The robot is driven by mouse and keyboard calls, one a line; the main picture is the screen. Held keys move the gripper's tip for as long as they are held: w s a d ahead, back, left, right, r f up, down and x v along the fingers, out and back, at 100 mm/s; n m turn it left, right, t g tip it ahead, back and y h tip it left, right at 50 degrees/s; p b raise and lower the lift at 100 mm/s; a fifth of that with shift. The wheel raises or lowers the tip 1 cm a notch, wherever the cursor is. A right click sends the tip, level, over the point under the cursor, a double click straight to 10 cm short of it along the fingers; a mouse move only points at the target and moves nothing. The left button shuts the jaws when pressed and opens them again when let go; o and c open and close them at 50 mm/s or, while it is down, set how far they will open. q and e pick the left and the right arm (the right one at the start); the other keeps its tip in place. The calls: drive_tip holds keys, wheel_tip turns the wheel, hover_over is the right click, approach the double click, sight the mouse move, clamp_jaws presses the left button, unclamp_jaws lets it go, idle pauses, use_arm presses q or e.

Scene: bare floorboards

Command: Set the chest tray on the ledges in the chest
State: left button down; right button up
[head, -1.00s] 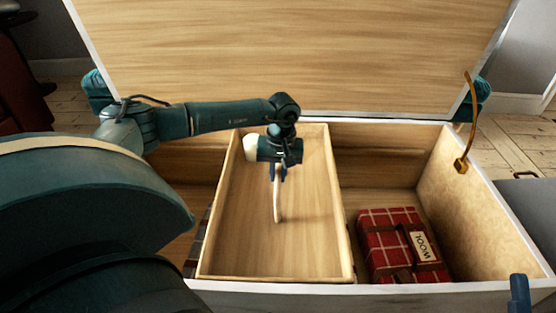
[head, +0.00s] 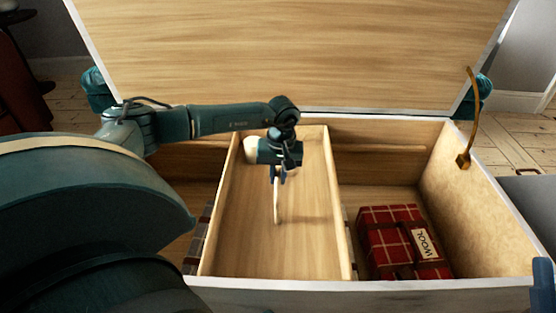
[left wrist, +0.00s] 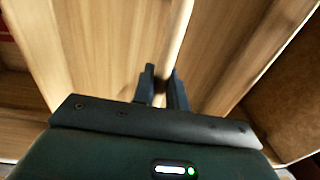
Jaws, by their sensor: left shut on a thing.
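The chest tray (head: 312,240), a long pale wooden box, lies front to back across the middle of the open chest (head: 505,235). Its far end is near the chest's back wall and its near end is at the front wall. My left gripper (head: 277,178) is over the tray's middle, shut on its pale upright handle (head: 277,205). The handle also shows between the fingers in the left wrist view (left wrist: 178,40). A ledge strip (head: 385,150) runs along the back inner wall. Contact between tray and ledges cannot be made out. Only a blue part of my right gripper (head: 543,285) shows at lower right.
A red plaid bundle labelled WOOL (head: 390,235) lies on the chest floor right of the tray. A darker plaid item (head: 197,240) shows left of it. The lid (head: 290,55) stands open behind, with a brown strap (head: 475,120) at the right.

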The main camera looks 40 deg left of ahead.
use_arm(q)
drive_tip(key=shift+w+f, duration=0.1)
drive_tip(key=shift+f, duration=0.1)
use_arm(e)
drive_tip(key=shift+s+r+n+y, duration=0.1)
drive_tip(key=shift+r+n+y, duration=0.2)
drive_tip(key=shift+r, duration=0.05)
use_arm(q)
drive_tip(key=shift+f+b, duration=0.25)
drive_tip(key=shift+b, duration=0.05)
use_arm(e)
drive_tip(key=shift+d+r+n, duration=0.1)
drive_tip(key=shift+r+n, duration=0.15)
drive_tip(key=shift+n, duration=0.05)
